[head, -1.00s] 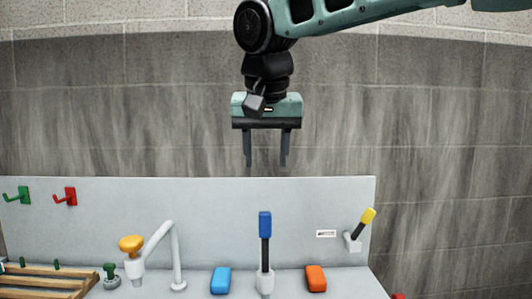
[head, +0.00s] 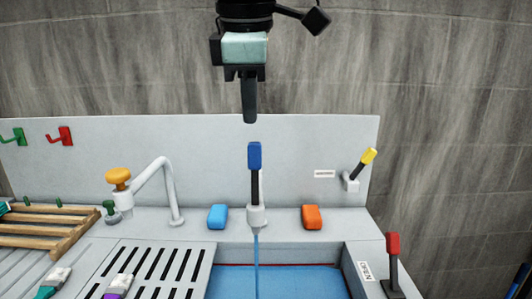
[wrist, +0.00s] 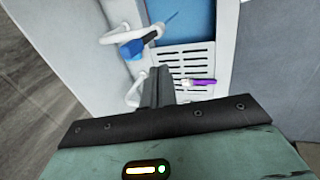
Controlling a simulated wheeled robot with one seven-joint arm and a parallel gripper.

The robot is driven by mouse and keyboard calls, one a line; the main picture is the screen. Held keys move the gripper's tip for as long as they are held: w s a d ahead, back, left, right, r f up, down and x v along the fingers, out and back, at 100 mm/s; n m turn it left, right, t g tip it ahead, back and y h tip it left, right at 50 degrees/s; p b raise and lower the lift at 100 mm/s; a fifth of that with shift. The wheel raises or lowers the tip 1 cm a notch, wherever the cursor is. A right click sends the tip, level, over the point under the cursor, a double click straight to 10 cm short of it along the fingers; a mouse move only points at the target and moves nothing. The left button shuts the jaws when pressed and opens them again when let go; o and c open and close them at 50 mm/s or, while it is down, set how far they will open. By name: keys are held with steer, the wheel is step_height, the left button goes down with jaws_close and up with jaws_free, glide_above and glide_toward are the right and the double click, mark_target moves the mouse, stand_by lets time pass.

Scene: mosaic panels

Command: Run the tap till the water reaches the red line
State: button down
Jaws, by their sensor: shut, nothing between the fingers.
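The tap (head: 257,216) stands at the back of the sink with its blue-topped lever (head: 255,156) upright. A thin stream of water (head: 257,255) runs from its spout into the basin. Blue water (head: 300,283) fills the basin floor. The red line (head: 230,265) runs along the basin's back wall, close to the water's far edge; the exact gap is too small to tell. My gripper (head: 249,119) is shut and empty, pointing down just above the lever, apart from it. In the wrist view, the lever's blue end (wrist: 131,48) lies beyond my fingers (wrist: 158,76).
A blue block (head: 217,217) and an orange block (head: 312,217) flank the tap. A white spout with an orange knob (head: 118,178) stands left. A yellow-tipped lever (head: 368,157) and a red lever (head: 393,258) by an OPEN label (head: 366,270) are at right. A slotted drainer (head: 150,270) lies left.

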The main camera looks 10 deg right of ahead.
mark_target(254, 143)
steer(key=x, duration=0.3)
steer(key=w+p+x, duration=0.1)
steer(key=x, duration=0.3)
steer(key=w+p+x, duration=0.1)
steer(key=x, duration=0.3)
steer(key=shift+w+d+r, duration=0.1)
steer(key=shift+d+r, duration=0.15)
steer(key=shift+r, duration=0.15)
steer(key=shift+w+d+f, duration=0.15)
steer(key=shift+w+f, duration=0.1)
steer(key=shift+w, duration=0.4)
steer(key=shift+p, duration=0.3)
steer(key=w+r+g+p, duration=0.1)
steer(key=p, duration=0.2)
steer(key=shift+d, duration=0.1)
steer(key=p, duration=0.2)
steer(key=w+g+p, duration=0.1)
steer(key=p, duration=0.1)
steer(key=shift+w+d, duration=0.15)
steer(key=shift+w, duration=0.15)
steer(key=shift+w+d+f+g+p, duration=0.1)
steer(key=shift+w+f+g+p, duration=0.15)
steer(key=shift+w+g+p, duration=0.4)
steer(key=shift+w+f+y, duration=0.25)
steer(key=shift+w+y, duration=0.05)
steer(key=shift+w, duration=0.05)
